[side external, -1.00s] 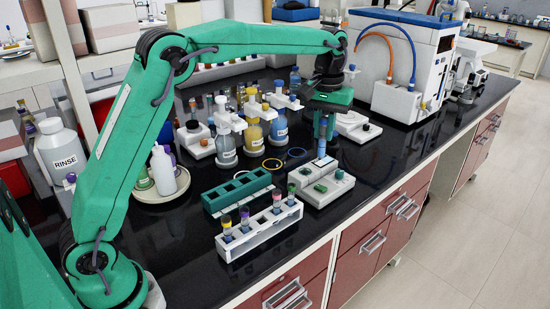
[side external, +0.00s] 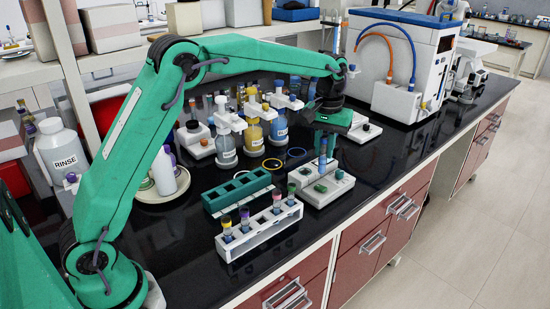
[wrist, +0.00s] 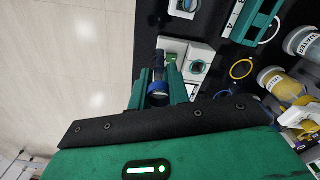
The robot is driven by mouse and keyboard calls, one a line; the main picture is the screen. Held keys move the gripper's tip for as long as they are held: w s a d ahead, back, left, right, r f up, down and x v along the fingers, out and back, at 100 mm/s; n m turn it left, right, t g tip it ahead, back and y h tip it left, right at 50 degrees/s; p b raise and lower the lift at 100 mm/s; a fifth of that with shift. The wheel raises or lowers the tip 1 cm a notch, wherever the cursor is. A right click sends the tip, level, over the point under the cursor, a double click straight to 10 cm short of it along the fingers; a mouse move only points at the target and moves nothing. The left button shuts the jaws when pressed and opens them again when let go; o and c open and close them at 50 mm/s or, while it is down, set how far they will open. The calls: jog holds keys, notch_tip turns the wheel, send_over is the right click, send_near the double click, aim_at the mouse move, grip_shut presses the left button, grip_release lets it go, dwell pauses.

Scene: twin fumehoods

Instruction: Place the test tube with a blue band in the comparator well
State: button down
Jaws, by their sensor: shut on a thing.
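The test tube with a blue band (side external: 322,161) is upright between the fingers of my gripper (side external: 325,144). In the wrist view the blue ring of the tube (wrist: 158,92) shows between the two green fingers (wrist: 160,87), which are shut on it. The comparator (side external: 335,192) is a white block with green parts, directly under the tube. It also shows in the wrist view (wrist: 200,52), just past the fingertips. The tube's lower end overlaps the comparator's back part in the side view; I cannot tell whether it is inside a well.
A white rack (side external: 262,236) with several tubes stands in front, left of the comparator. A green rack (side external: 225,202) is behind it. Labelled bottles (side external: 254,137) stand at the left back. The bench's front edge is close to the comparator. Dark bench right of it is clear.

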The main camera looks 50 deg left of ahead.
jog(key=w+a+f, duration=0.4)
jog(key=a+f, duration=0.2)
jog(key=a, duration=0.4)
jog(key=shift+w+a+f, duration=0.15)
jog(key=shift+w+f, duration=0.2)
jog(key=shift+f, duration=0.05)
jog(key=shift+f, duration=2)
jog(key=shift+f, duration=0.1)
jog(key=c, duration=1.3)
grip_release()
notch_tip(320, 180, up, 12)
jog(key=shift+r, duration=0.15)
